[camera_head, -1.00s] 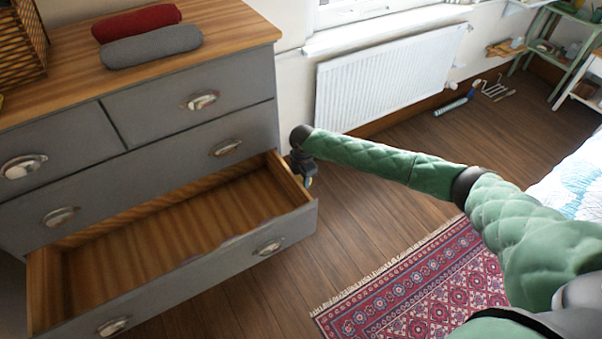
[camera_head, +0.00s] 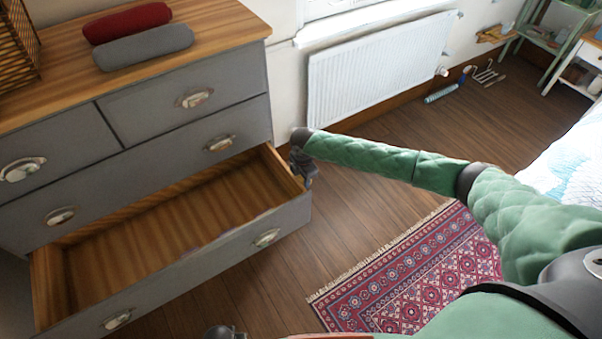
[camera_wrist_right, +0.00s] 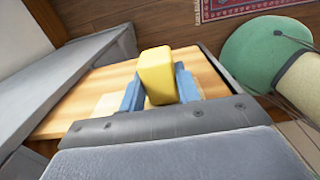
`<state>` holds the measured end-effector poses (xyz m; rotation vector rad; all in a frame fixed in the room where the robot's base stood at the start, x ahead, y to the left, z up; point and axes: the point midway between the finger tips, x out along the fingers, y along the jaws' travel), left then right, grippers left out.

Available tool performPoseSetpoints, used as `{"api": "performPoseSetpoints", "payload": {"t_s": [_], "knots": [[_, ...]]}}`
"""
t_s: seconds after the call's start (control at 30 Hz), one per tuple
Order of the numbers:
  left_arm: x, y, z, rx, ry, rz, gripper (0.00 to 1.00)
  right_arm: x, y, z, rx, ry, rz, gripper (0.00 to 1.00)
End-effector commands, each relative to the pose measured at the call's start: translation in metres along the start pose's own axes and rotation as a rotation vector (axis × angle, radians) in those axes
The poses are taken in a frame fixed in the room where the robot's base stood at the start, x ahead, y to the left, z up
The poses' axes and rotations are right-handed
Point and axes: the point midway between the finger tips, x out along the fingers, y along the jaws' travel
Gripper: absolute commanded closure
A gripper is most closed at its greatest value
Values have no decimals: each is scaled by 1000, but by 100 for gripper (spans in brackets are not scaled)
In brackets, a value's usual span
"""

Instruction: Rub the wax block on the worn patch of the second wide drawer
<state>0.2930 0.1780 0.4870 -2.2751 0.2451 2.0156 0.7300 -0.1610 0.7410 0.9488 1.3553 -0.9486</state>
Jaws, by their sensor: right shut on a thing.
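The second wide drawer (camera_head: 282,238) of the grey chest is pulled out and empty. My right gripper (camera_head: 304,178) is at the outer side of its right wall, pointing down and partly hidden. In the right wrist view, its blue fingers (camera_wrist_right: 158,88) are shut on a yellow wax block (camera_wrist_right: 156,72). The block is over the drawer's light wooden side (camera_wrist_right: 75,102). A paler area, likely the worn patch (camera_wrist_right: 107,104), shows beside the fingers; the block and fingers hide part of it. I cannot tell whether the block touches the wood.
A red roll (camera_head: 127,22) and a grey roll (camera_head: 145,47) lie on the chest top beside a wicker basket (camera_head: 18,45). A white radiator (camera_head: 375,70) is on the wall behind. A patterned rug (camera_head: 410,275) lies at right; bare floor surrounds the drawer's right end.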

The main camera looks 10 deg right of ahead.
Motion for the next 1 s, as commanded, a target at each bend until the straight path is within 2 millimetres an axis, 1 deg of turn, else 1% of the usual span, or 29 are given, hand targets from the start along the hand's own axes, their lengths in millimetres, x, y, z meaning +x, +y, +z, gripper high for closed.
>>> {"api": "performPoseSetpoints", "payload": {"t_s": [0.03, 0.1, 0.37, 0.83, 1.0], "knots": [[-4, 0, 0, 0, 0, 0, 64, -2, -4, -1, -1, 1, -1, 86], [-6, 0, -1, 0, 0, 0, 64, -1, -7, 0, -1, 1, -1, 86], [-10, 0, -1, 0, 0, 0, 64, -1, -12, 1, 0, -1, -1, 86], [-28, 1, -4, 0, 0, 0, 64, -2, -38, 0, -1, 0, 0, 86], [-32, 1, -4, 0, 0, 0, 64, 0, -45, -1, 0, -1, -1, 86]]}}
